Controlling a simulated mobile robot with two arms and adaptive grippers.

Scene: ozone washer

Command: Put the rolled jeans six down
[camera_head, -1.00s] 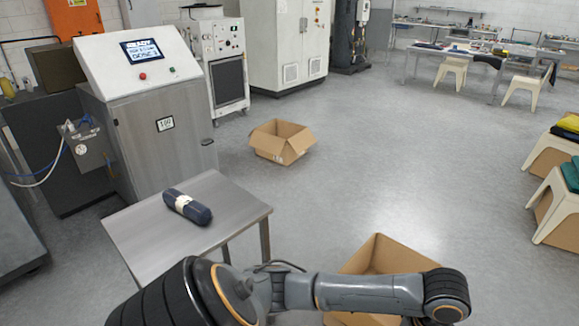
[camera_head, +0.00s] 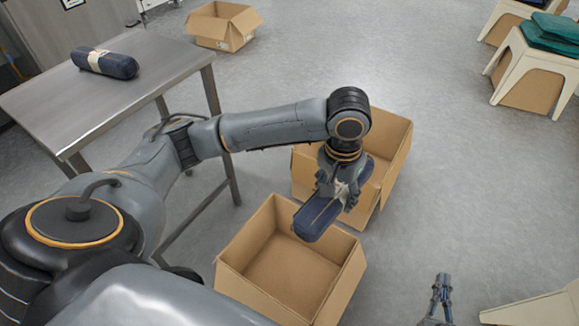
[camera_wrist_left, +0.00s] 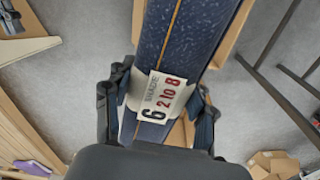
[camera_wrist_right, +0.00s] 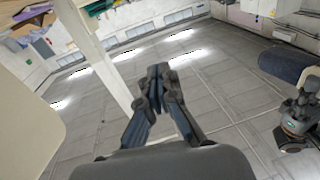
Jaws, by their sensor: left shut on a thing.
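The rolled jeans six (camera_head: 313,220) is a dark blue roll. My left gripper (camera_head: 340,190) is shut around it and holds it in the air, over the gap between two open cardboard boxes in the head view. In the left wrist view the roll (camera_wrist_left: 180,40) runs lengthwise between the fingers (camera_wrist_left: 160,105), with a white tag (camera_wrist_left: 163,98) showing a 6. The near box (camera_head: 285,262) looks empty. The far box (camera_head: 385,150) is partly hidden by the arm and roll. My right gripper (camera_head: 441,285) is empty, its fingertips together in the right wrist view (camera_wrist_right: 158,80).
Another dark roll (camera_head: 105,63) lies on the steel table (camera_head: 70,105) at left. A third box (camera_head: 222,28) stands on the floor behind. Pale stools (camera_head: 545,70) with green cloth (camera_head: 550,32) are at right.

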